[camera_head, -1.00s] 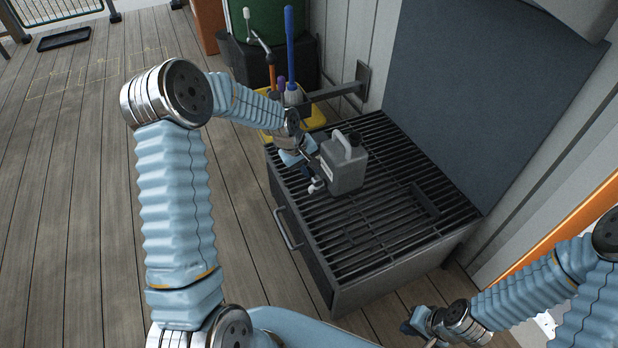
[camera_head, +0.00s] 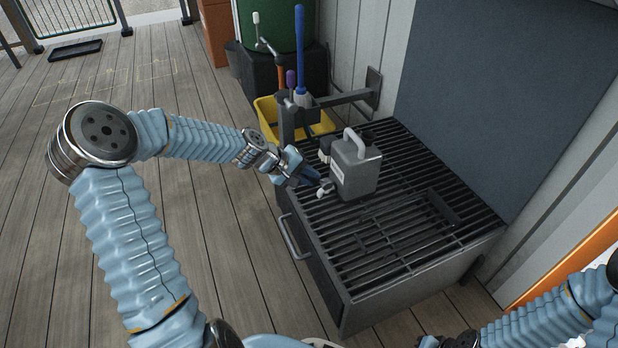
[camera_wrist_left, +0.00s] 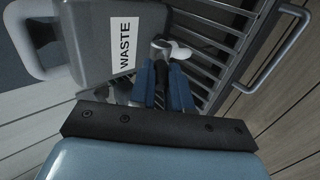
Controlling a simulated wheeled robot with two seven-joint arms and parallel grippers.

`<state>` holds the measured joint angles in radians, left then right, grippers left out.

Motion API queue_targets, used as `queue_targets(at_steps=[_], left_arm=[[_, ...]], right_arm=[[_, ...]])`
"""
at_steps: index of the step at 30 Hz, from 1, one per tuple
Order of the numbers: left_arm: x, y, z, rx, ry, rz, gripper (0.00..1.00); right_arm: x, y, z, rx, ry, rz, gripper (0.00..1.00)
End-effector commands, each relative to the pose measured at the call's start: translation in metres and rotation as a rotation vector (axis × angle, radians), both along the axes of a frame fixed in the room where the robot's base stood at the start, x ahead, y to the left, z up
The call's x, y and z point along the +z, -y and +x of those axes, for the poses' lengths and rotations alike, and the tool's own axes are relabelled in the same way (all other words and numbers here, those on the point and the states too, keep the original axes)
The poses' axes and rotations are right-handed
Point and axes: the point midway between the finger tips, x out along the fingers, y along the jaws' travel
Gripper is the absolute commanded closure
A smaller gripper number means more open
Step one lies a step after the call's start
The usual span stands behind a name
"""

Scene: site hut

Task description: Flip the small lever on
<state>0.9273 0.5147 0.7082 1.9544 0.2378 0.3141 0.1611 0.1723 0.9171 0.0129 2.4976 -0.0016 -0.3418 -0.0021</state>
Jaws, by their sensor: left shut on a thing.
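A grey jug-like container (camera_head: 358,172) with a handle stands upright on a slatted metal grate (camera_head: 400,235). In the left wrist view the container (camera_wrist_left: 88,55) bears a label reading WASTE. A small white lever (camera_head: 325,190) sits low beside it, on the side facing my left arm; the lever also shows in the left wrist view (camera_wrist_left: 180,51). My left gripper (camera_head: 316,180) reaches in from the left, its dark blue fingers (camera_wrist_left: 163,75) close together and shut at the small lever. The exact contact is partly hidden by the fingers. My right gripper (camera_head: 430,342) is cut off at the bottom edge.
A grey wall bracket (camera_head: 335,100) and post stand behind the container, with a yellow bucket (camera_head: 265,108) and blue-handled tool (camera_head: 300,50) nearby. A bar handle (camera_head: 291,238) juts from the cabinet front. The grate's right part is mostly clear.

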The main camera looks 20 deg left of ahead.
Motion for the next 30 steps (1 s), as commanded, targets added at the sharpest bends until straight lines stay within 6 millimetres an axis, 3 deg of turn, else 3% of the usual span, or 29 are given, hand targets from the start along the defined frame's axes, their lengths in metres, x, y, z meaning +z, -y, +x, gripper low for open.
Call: queue_targets(at_steps=[7,8,9,20,30], left_arm=[[0.0,0.001,0.0,-0.002,-0.001,-0.002,1.0],[0.0,0.001,0.0,-0.002,-0.001,-0.002,0.78],[0.0,0.001,0.0,-0.002,-0.002,-0.001,0.72],[0.004,-0.002,-0.003,-0.001,-0.002,0.0,0.71],[0.056,-0.038,-0.041,0.005,-0.003,0.003,0.71]], right_arm=[[0.0,0.0,0.0,0.0,0.0,0.0,1.0],[0.0,0.0,0.0,0.0,0.0,0.0,1.0],[0.0,0.0,0.0,0.0,0.0,0.0,1.0],[0.002,0.0,0.0,0.0,0.0,0.0,1.0],[0.017,0.002,0.0,-0.002,0.003,-0.004,1.0]])
